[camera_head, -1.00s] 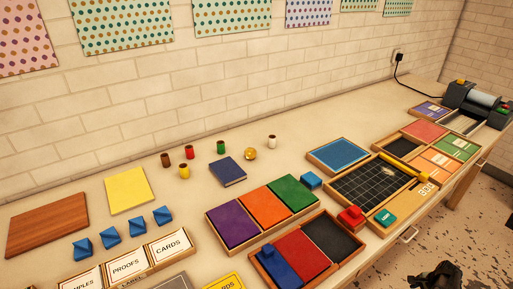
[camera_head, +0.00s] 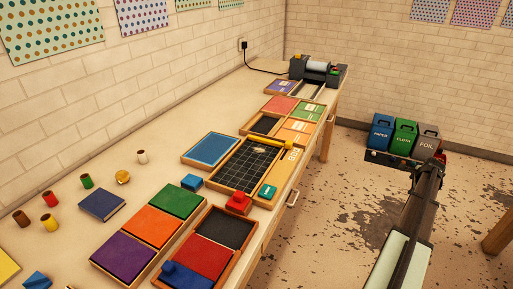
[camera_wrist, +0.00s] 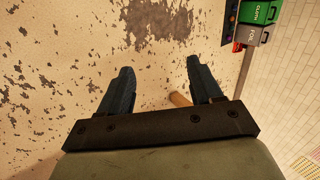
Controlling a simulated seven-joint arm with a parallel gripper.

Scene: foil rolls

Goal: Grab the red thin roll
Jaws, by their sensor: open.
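The small red roll (camera_head: 49,198) stands upright on the long table at the left of the head view, among other small rolls. A brown roll (camera_head: 21,218), a yellow roll (camera_head: 51,223) and a green roll (camera_head: 86,181) stand close around it. My gripper (camera_wrist: 160,79) is open in the wrist view, with nothing held between its fingers and the floor beyond them. In the head view my arm is at the right, over the floor and well away from the red roll. The red roll is not in the wrist view.
A white roll (camera_head: 142,157), a gold roll (camera_head: 122,177) and a dark blue book (camera_head: 102,205) are near the rolls. Colored trays and a black grid board (camera_head: 243,167) fill the table's front. The table's back strip is clear.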

